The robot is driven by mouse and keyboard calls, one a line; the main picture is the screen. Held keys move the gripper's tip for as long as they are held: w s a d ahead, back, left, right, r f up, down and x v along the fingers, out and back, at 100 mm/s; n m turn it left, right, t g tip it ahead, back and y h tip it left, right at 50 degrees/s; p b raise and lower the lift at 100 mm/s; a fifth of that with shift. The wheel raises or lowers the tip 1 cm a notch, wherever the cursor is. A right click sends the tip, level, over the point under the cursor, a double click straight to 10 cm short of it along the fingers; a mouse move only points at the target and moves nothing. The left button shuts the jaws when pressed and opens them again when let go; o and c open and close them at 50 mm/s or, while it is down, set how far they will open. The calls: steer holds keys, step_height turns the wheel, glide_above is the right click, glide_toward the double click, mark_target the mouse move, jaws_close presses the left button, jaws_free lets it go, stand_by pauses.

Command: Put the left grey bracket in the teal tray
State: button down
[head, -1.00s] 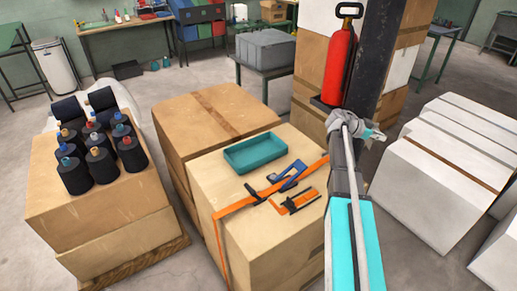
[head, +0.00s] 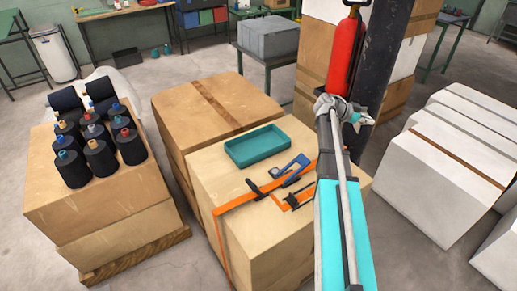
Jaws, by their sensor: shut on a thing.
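The teal tray (head: 232,161) lies on the near right cardboard box, toward its back edge, and looks empty. My arm reaches up along the right side of this box. My gripper (head: 361,118) is at its far end, to the right of the tray and apart from it, in front of the dark post. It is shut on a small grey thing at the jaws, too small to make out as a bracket. No grey bracket shows clearly on the box top; my arm hides its right part.
A blue tool (head: 290,168) and an orange strap (head: 237,202) lie in front of the tray, with an orange and black tool partly behind my arm. A dark post (head: 378,70) and a red extinguisher (head: 343,58) stand near my gripper. Black spools (head: 100,158) stand left.

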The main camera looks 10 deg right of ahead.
steer(key=shift+a, duration=0.1)
steer(key=a+f+n+t+b, duration=0.1)
steer(key=a+n+t, duration=0.2)
steer(key=a, duration=1.8)
steer(key=a+f+n+t+b, duration=0.2)
steer(key=a+n+t, duration=0.1)
steer(key=a, duration=1.9)
steer(key=shift+w+f+t, duration=0.15)
steer(key=shift+f+t, duration=0.05)
steer(key=shift+t, duration=0.7)
steer(key=shift+w+a, duration=0.1)
steer(key=shift+w, duration=0.05)
steer(key=w+d+f+b, duration=0.2)
steer(key=w+f+b, duration=0.7)
steer(key=w, duration=0.3)
steer(key=shift+w, duration=0.4)
